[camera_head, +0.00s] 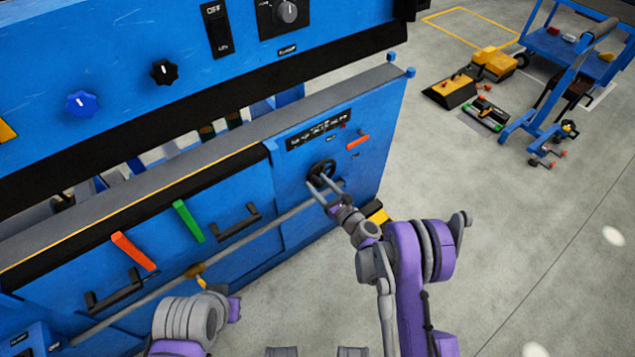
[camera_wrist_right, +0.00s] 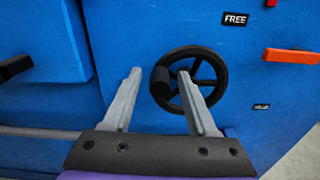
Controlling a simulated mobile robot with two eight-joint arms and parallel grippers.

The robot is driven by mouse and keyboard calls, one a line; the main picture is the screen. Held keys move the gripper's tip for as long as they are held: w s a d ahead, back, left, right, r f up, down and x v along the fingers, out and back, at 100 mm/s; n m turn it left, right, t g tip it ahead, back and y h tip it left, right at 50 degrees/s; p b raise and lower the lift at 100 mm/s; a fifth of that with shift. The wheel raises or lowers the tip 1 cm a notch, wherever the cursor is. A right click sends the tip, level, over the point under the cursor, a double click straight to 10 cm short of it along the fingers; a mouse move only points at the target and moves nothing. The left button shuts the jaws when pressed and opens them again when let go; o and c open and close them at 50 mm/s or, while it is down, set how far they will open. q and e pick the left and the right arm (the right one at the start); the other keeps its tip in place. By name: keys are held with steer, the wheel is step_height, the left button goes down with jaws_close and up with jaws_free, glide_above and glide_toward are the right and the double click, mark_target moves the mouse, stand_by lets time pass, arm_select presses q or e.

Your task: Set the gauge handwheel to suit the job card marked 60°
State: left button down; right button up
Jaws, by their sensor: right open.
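The black gauge handwheel (camera_head: 320,170) is on the blue front panel, below a black scale strip (camera_head: 318,131) whose marks are too small to read. In the right wrist view the handwheel (camera_wrist_right: 215,82) shows its spokes and a round crank knob (camera_wrist_right: 160,82) at the left of its rim. My right gripper (camera_head: 335,192) is open at the wheel; in the wrist view its fingertips (camera_wrist_right: 159,72) appear on either side of the knob. Contact cannot be told. My left gripper is out of view. I cannot make out a job card marked 60°.
An orange lever (camera_wrist_right: 292,56) sits right of the wheel, near a FREE label (camera_wrist_right: 235,19) and a lower label (camera_wrist_right: 261,106). A long grey rail (camera_head: 262,230) runs along the panel. A blue cart (camera_head: 560,48) stands at the back right.

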steer(key=shift+w+a, duration=0.25)
steer(key=shift+w, duration=0.15)
steer(key=shift+c, duration=0.2)
jaws_close()
steer(key=shift+f, duration=0.1)
